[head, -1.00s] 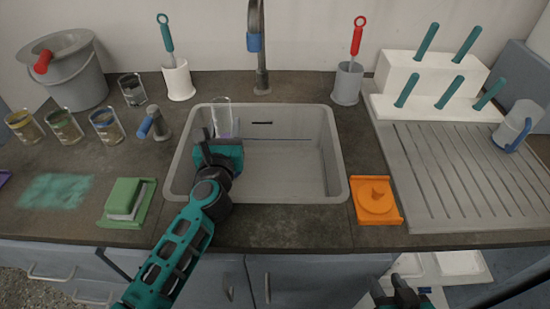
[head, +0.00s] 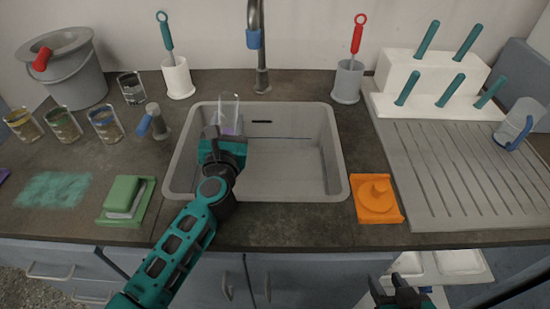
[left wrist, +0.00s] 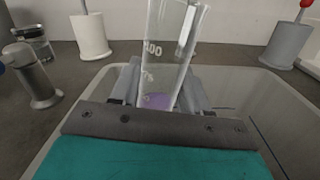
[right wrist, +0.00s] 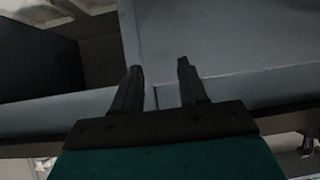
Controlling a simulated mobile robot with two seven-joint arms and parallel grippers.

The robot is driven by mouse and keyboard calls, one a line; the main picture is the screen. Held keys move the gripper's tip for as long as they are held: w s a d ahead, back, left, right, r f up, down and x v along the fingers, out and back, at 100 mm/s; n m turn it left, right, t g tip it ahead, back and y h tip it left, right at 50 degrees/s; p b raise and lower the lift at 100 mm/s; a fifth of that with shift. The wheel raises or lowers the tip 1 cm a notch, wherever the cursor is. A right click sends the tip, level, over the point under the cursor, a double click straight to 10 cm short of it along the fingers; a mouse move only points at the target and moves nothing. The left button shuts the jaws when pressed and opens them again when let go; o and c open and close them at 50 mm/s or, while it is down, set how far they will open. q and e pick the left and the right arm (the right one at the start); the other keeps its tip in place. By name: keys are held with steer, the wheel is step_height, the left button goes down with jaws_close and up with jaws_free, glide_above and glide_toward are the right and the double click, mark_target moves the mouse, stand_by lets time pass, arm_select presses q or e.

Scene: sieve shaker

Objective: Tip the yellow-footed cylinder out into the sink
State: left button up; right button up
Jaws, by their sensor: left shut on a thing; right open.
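A clear glass cylinder (head: 229,107) stands over the left part of the grey sink (head: 290,196). My left gripper (head: 222,137) is shut on it. In the left wrist view, the cylinder (left wrist: 170,45) leans slightly between the fingers, with white markings and purple liquid low inside it. Its foot is hidden behind the gripper, so I cannot see its colour. My right gripper (head: 401,294) is open and empty, low in front of the counter; the right wrist view shows its parted fingers (right wrist: 160,85) against cabinet fronts.
The tap (head: 257,45) stands behind the sink. Several beakers (head: 62,125) and a grey bucket (head: 75,75) stand on the left. A green sponge holder (head: 126,203) and an orange piece (head: 376,199) flank the sink.

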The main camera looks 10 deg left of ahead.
mark_target(234, 120)
arm_select(q)
steer(key=shift+d+r+m+t, duration=0.3)
steer(key=shift+d+r+m, duration=0.1)
steer(key=shift+m, duration=0.6)
steer(key=shift+d+r+m+t+h, duration=0.2)
steer(key=shift+d+r+m, duration=0.15)
steer(key=shift+m, duration=0.6)
steer(key=shift+d+r+m+t+h, duration=0.25)
steer(key=shift+r+m, duration=0.2)
steer(key=shift+m, duration=0.5)
steer(key=shift+r+m+t+h+p, duration=0.25)
steer(key=shift+r+m+p, duration=0.35)
steer(key=shift+m, duration=0.5)
steer(key=shift+a+f+m+b, duration=0.15)
steer(key=shift+f+m+b, duration=0.2)
steer(key=shift+m, duration=0.15)
steer(key=shift+a+m, duration=0.1)
steer(key=shift+m, duration=0.2)
steer(key=shift+r+m, duration=0.1)
steer(key=shift+m, duration=0.3)
arm_select(e)
steer(key=shift+r, duration=0.2)
arm_select(q)
steer(key=shift+r+h, duration=0.1)
steer(key=shift+h, duration=0.2)
